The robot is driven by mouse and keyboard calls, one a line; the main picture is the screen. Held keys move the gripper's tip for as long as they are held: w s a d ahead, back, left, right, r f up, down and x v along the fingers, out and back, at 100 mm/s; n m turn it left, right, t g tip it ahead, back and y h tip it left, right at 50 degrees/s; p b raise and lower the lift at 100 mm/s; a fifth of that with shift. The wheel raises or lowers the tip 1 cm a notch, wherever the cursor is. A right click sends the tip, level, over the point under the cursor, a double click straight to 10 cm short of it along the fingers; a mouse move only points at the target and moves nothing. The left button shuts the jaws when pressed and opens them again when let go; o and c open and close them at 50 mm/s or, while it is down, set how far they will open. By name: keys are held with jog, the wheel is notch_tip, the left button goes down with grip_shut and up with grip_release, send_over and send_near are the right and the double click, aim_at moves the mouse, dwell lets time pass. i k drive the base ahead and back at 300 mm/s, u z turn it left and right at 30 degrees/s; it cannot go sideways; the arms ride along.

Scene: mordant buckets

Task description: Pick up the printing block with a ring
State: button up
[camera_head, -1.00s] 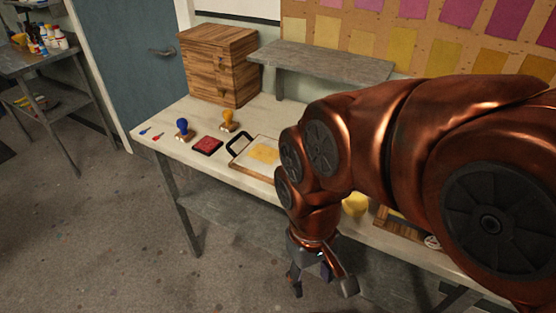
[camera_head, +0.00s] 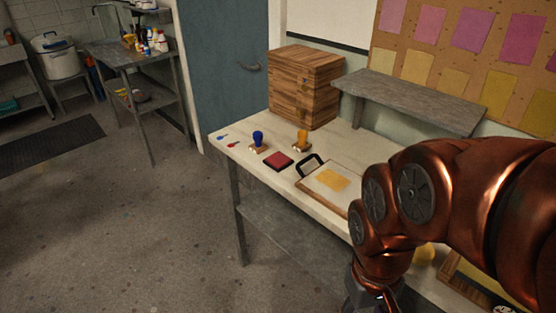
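Two printing blocks with upright knob handles stand at the left part of the pale table. One has a blue handle (camera_head: 258,139), the other a yellow-orange handle (camera_head: 302,139). Both seem to have small wooden bases. At this size I cannot tell which one bears a ring. My gripper (camera_head: 372,303) is at the bottom edge of the picture, in front of the table and well to the right of the blocks. Its fingers are cut off by the frame, so their opening is hidden.
On the table (camera_head: 222,148) are a red pad (camera_head: 278,162), a framed board (camera_head: 347,180) with a black handle and yellow patch, and a wooden drawer box (camera_head: 305,85). A grey raised shelf (camera_head: 410,98) stands behind. Open floor (camera_head: 150,240) lies left of the table.

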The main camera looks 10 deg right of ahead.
aim_at(301, 146)
jog(key=u, duration=0.05)
jog(key=k, duration=0.6)
jog(key=u, duration=0.6)
jog(key=i, duration=0.55)
jog(key=u, duration=0.65)
jog(key=i, duration=0.9)
jog(key=z, duration=0.7)
jog(key=i, duration=0.7)
jog(key=z, duration=0.6)
